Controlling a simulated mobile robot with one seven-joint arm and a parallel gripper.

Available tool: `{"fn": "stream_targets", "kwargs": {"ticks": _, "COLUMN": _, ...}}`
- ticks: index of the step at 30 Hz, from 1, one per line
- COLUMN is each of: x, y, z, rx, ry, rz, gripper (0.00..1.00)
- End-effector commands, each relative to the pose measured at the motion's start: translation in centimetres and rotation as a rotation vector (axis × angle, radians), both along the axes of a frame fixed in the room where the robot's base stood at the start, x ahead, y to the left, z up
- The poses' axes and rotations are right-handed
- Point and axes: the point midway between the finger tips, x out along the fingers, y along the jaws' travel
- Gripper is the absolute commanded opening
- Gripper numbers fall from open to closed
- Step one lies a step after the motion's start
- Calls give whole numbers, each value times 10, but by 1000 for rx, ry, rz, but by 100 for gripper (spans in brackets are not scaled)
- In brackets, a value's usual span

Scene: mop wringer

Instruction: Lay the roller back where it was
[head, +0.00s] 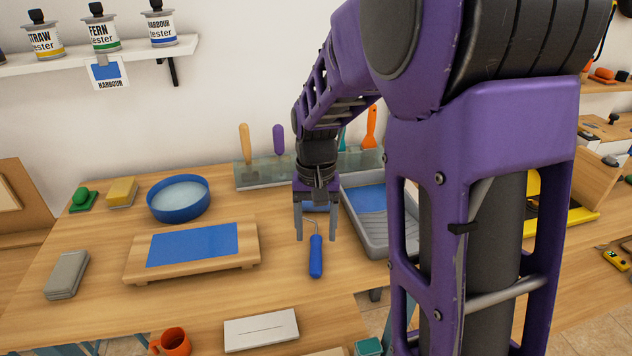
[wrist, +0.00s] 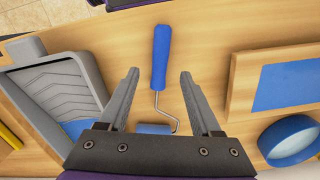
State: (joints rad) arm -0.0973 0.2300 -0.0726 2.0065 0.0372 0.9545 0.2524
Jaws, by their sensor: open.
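The roller (head: 316,257) has a blue handle and a thin bent wire frame. It lies on the wooden bench between the painted board and the paint tray (head: 378,240). In the wrist view its blue handle (wrist: 161,57) points away from my gripper, and its blue sleeve (wrist: 154,128) shows just beyond the gripper's base. My gripper (head: 316,238) points down over the roller, with its fingers apart on either side of the wire. In the wrist view, the open fingers (wrist: 159,75) hold nothing. I cannot tell the exact height of the fingertips above the bench.
A wooden board with a blue painted panel (head: 193,245) lies to the left. Behind it stands a blue bowl of water (head: 178,199). A rack (head: 262,174) with upright tools is at the back. A grey block (head: 67,275), orange mug (head: 171,342) and white slab (head: 261,329) are nearer.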

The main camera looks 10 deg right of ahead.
Motion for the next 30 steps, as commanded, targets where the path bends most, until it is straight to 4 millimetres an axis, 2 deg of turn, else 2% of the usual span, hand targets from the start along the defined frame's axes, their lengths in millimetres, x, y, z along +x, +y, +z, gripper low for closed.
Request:
{"fn": "stream_targets", "kwargs": {"ticks": 1, "x": 1, "y": 0, "z": 17, "rx": 0, "ry": -5, "rz": 0, "gripper": 65}}
{"fn": "stream_targets", "kwargs": {"ticks": 6, "x": 4, "y": -1, "z": 59, "rx": 0, "ry": -4, "rz": 0, "gripper": 65}}
{"fn": "stream_targets", "kwargs": {"ticks": 12, "x": 5, "y": -1, "z": 100, "rx": 0, "ry": -2, "rz": 0, "gripper": 65}}
{"fn": "stream_targets", "kwargs": {"ticks": 15, "x": 6, "y": -1, "z": 113, "rx": 1, "ry": -1, "rz": 0, "gripper": 65}}
{"fn": "stream_targets", "kwargs": {"ticks": 21, "x": 6, "y": -2, "z": 124, "rx": 0, "ry": 1, "rz": 0, "gripper": 65}}
{"fn": "stream_targets", "kwargs": {"ticks": 30, "x": 6, "y": -2, "z": 125, "rx": 0, "ry": 0, "rz": 0, "gripper": 65}}
